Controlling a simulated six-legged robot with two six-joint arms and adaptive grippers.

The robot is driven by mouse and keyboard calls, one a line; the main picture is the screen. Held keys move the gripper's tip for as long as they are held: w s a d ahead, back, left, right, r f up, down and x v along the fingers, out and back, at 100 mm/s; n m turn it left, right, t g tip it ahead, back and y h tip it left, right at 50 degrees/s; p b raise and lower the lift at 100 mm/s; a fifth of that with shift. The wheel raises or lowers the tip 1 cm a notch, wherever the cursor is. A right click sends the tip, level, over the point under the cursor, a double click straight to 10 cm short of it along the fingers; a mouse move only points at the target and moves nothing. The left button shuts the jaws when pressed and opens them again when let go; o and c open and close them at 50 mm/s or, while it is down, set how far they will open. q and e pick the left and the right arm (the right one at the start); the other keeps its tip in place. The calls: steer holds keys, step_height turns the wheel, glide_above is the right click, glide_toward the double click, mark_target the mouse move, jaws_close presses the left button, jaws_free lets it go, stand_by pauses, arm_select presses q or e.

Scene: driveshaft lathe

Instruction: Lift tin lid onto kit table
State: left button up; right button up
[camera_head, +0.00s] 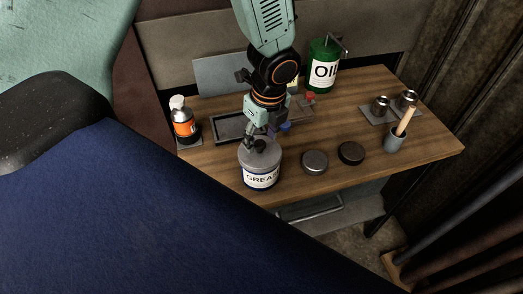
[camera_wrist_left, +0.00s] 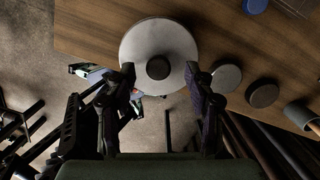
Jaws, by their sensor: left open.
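The grease tin (camera_head: 261,180) stands on the wooden kit table (camera_head: 330,185) near its front edge, with a white label reading GREASE. The grey tin lid (camera_head: 272,153) sits on its top; in the left wrist view the lid is a pale disc (camera_wrist_left: 160,35) with a dark round knob (camera_wrist_left: 158,67) at its middle. My left gripper (camera_head: 257,140) is above the lid and points down. In the left wrist view my left gripper (camera_wrist_left: 160,76) is open, its fingertips apart on either side of the knob. I cannot tell whether they touch the lid. My right gripper is not in view.
A grey round piece (camera_head: 315,161) and a black round piece (camera_head: 351,153) lie right of the tin. Behind are a green oil can (camera_head: 322,66), a dark tray (camera_head: 231,126) and an orange bottle (camera_head: 182,121). A cup with a wooden handle (camera_head: 396,140) stands right.

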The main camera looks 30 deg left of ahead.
arm_select(q)
steer(key=shift+s+a+f, duration=0.1)
steer(key=shift+a+f, duration=0.15)
steer(key=shift+f, duration=0.6)
steer(key=shift+s+d+r, duration=0.15)
steer(key=shift+d, duration=0.05)
steer(key=shift+w+a, duration=0.1)
steer(key=shift+w, duration=0.15)
steer(key=c, duration=0.5)
steer(key=shift+s, duration=0.2)
steer(key=c, duration=0.6)
steer(key=shift+w, duration=0.1)
jaws_close()
steer(key=shift+w, duration=0.1)
